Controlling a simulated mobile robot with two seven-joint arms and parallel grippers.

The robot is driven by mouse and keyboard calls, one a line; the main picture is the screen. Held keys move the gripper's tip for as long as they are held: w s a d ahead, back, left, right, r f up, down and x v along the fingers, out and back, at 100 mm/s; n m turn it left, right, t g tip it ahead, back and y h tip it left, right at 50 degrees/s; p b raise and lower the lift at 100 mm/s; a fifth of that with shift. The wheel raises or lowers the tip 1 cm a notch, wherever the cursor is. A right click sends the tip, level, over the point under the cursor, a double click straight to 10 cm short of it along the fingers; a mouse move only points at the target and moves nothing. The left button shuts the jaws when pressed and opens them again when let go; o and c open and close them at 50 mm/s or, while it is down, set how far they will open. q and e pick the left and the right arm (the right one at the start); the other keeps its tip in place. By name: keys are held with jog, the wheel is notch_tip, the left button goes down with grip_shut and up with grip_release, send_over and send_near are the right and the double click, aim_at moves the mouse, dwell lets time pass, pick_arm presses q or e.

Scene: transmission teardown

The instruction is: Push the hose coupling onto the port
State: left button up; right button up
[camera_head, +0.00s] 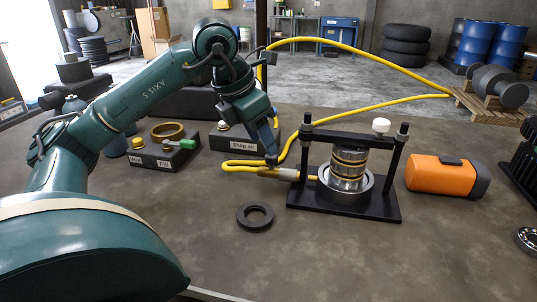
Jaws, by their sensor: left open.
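The yellow hose (350,110) loops over the bench and ends in a metal hose coupling (287,174). The coupling lies level at the left side of a black press frame (345,206), pointing right at the stack inside. The port is not clearly visible; a small yellowish piece shows at the coupling's right end, and I cannot tell whether they are joined. My left gripper (272,162) points down at the coupling's left end, by the hose. It is open, its fingers small and partly hidden. My right gripper is out of view.
A metal ring stack (349,168) stands in the frame. A dark ring (255,216) lies in front of it. An orange-and-black box (440,176) sits right. A black "Shop air" block (232,138) and a tray with a brass ring (168,131) stand behind left. The front bench is mostly clear.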

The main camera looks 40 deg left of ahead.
aim_at(268, 157)
pick_arm(q)
jog(key=shift+x, duration=2.15)
jog(key=shift+d, duration=0.1)
jog(key=shift+c, duration=0.2)
grip_shut()
jog(key=shift+w, duration=0.1)
